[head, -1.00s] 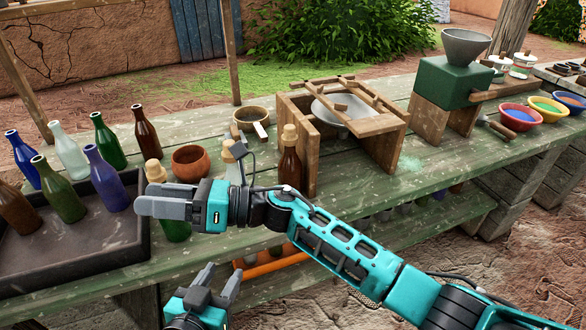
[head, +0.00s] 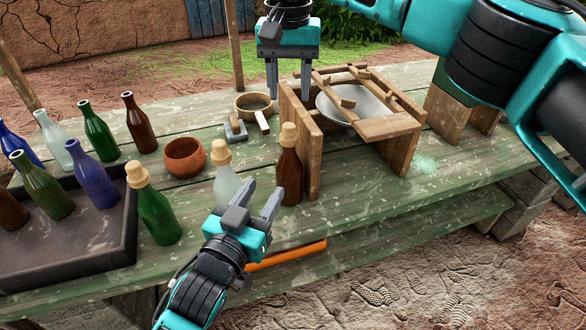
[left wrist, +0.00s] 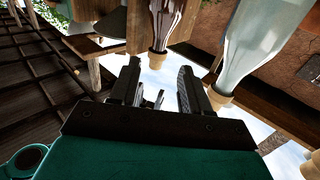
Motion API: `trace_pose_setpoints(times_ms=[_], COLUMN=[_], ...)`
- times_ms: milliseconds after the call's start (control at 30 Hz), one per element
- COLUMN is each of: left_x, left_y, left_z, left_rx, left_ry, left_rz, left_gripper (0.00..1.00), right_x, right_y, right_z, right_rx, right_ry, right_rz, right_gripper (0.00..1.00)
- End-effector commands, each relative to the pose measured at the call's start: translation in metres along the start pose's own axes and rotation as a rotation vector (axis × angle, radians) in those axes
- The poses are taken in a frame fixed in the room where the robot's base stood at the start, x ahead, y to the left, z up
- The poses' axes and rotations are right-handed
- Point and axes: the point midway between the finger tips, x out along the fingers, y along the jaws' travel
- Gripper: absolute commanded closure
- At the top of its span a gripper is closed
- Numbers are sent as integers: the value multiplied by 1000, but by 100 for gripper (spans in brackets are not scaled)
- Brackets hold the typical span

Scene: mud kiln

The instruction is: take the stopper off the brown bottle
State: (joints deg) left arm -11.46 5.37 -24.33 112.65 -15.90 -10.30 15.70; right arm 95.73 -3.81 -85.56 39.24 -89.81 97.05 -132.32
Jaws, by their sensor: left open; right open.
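The brown bottle (head: 289,177) stands upright at the table's front, left of the wooden frame, with a tan stopper (head: 289,135) in its neck. My right gripper (head: 288,96) is open and empty, pointing down; in the picture it is straight above the stopper, apart from it. My left gripper (head: 264,190) is open and empty, low in front of the clear and brown bottles. It partly covers the clear bottle. In the left wrist view, the picture is upside down: the brown bottle (left wrist: 166,20) hangs beyond the open fingers (left wrist: 158,80), its stopper (left wrist: 157,58) between them.
A stoppered clear bottle (head: 226,186) stands close left of the brown one, and a stoppered green bottle (head: 157,215) further left. Several open bottles stand in and behind a dark tray (head: 115,250). A clay bowl (head: 185,157) and wooden frame (head: 310,150) are nearby.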

Motion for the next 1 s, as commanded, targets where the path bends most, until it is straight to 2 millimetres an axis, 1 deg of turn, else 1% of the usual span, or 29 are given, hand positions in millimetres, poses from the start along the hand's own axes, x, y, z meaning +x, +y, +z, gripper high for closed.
trace_pose_setpoints(times_ms=[167, 400, 500, 600, 800, 1000], left_x=[28, 76, 94, 106, 120, 122], left_y=[0, 0, 0, 0, 0, 0], left_z=[-1, -1, 0, 0, 0, 1], left_rx=[0, -1, -1, 0, 0, -1], left_ry=[1, 0, 0, 0, -1, -2], left_rz=[-1, 0, 0, -1, 0, 0], left_gripper=[53, 53, 53, 53, 53, 53], right_x=[1, 1, 1, 1, 1, 1], right_y=[0, -1, -1, -1, -1, -1], right_z=[0, 0, 0, 0, 0, 0], right_rx=[1, 1, 1, 1, 2, 2], right_ry=[-2, -3, -3, -3, -3, -3], right_rz=[-1, -4, -4, -4, -4, -4], right_gripper=[53, 53, 53, 53, 53, 53])
